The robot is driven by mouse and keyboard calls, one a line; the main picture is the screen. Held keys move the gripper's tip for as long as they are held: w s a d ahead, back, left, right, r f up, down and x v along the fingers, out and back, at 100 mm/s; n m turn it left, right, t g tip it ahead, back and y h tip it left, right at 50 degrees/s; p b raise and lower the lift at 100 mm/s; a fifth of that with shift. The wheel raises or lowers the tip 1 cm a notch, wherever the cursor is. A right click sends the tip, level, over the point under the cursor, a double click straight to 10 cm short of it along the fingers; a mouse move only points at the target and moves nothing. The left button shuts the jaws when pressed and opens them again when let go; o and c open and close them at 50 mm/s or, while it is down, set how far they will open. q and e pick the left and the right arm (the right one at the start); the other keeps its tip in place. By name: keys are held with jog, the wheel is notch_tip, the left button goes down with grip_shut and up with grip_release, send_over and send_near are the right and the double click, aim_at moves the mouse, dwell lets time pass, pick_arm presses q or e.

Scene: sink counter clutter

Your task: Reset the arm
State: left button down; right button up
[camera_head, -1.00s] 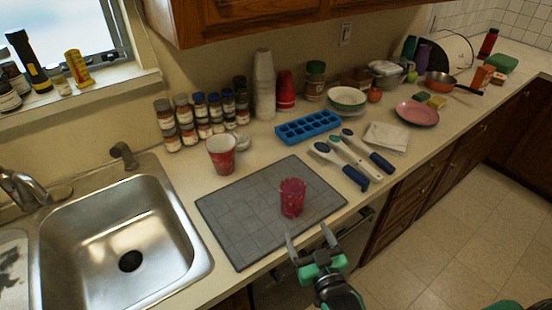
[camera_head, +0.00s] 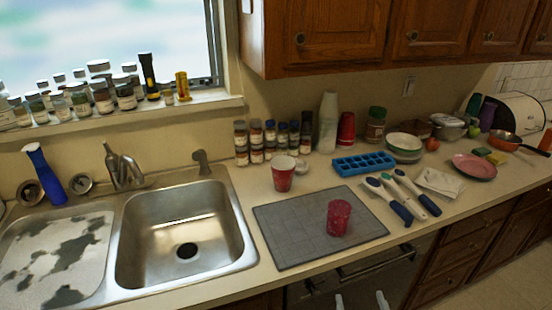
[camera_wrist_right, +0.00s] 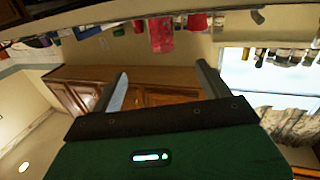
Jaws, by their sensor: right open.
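My right gripper (camera_head: 361,301) shows only its two fingertips at the bottom edge of the head view, below the counter's front edge. It is open and empty. In the right wrist view the gripper (camera_wrist_right: 160,88) has its two fingers wide apart with nothing between them. A red cup (camera_head: 339,217) stands on the grey mat (camera_head: 290,222), apart from the gripper; it also shows at the top of the right wrist view (camera_wrist_right: 160,36). My left gripper is not in view.
A steel sink (camera_head: 185,235) lies left of the mat. A red and white cup (camera_head: 283,174), a blue ice tray (camera_head: 363,164), several blue-handled utensils (camera_head: 401,197) and a pink plate (camera_head: 474,166) stand on the counter. The space before the cabinets is open.

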jog(key=s+a+f+g, duration=0.1)
jog(key=s+f+g, duration=0.2)
jog(key=f, duration=0.9)
jog(key=s+a+f+n+g+y, duration=0.1)
jog(key=s+f+g, duration=0.2)
jog(key=f, duration=0.9)
jog(key=s+a+f+g, duration=0.1)
jog(key=s+f+g, duration=0.15)
jog(key=f, duration=0.95)
jog(key=s+d+f+g, duration=0.2)
jog(key=s+d+f, duration=0.1)
jog(key=s+f, duration=0.4)
jog(key=s+d+f+g+h, duration=0.1)
jog(key=s+d+f+g, duration=0.2)
jog(key=s+f, duration=0.5)
jog(key=s+d+f+g, duration=0.3)
jog(key=s+f, duration=0.4)
jog(key=s, duration=0.8)
jog(key=shift+d+f+n+h, duration=0.3)
jog(key=shift+d, duration=0.05)
jog(key=shift+g, duration=0.25)
